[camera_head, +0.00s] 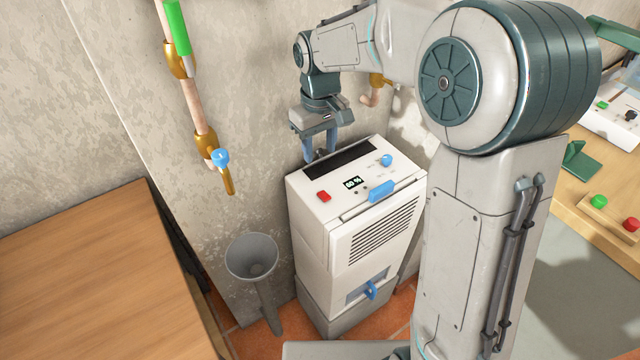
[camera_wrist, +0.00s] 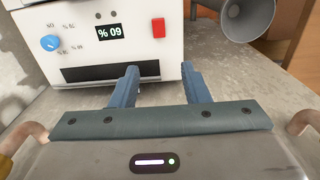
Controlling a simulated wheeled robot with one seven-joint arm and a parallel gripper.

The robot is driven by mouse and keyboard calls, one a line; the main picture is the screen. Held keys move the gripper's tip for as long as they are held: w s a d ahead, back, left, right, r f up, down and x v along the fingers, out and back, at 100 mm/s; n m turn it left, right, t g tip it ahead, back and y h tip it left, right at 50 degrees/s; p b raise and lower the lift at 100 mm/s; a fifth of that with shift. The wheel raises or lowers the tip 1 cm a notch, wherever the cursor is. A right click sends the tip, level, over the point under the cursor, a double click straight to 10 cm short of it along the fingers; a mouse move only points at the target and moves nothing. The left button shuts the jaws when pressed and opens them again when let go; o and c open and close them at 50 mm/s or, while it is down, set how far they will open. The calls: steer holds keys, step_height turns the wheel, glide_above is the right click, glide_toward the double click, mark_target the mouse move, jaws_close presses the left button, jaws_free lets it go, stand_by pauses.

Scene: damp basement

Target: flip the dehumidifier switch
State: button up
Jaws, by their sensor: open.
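The dehumidifier (camera_head: 343,195) is a white upright box against the wall, with a dark vent slot, a display, a blue knob and a red switch on top. The red switch (camera_head: 324,197) is at the near left of its top; it also shows in the wrist view (camera_wrist: 158,27), right of the display (camera_wrist: 110,32). My gripper (camera_head: 320,156) is at the back edge of the dehumidifier's top, beside the dark slot. Its two blue fingers (camera_wrist: 160,88) are apart with nothing between them. They point toward the panel, with the red switch beyond them.
A grey funnel (camera_head: 252,257) stands left of the dehumidifier. A pipe with a blue-handled tap (camera_head: 220,158) runs down the wall. A wooden table (camera_head: 95,275) is at left. A bench (camera_head: 590,200) with buttons is at right. A blue handle (camera_head: 381,191) sits on the dehumidifier's front edge.

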mark_target(320, 191)
step_height(320, 191, down, 12)
steer(key=shift+f, duration=0.1)
stand_by(0.4)
jaws_close()
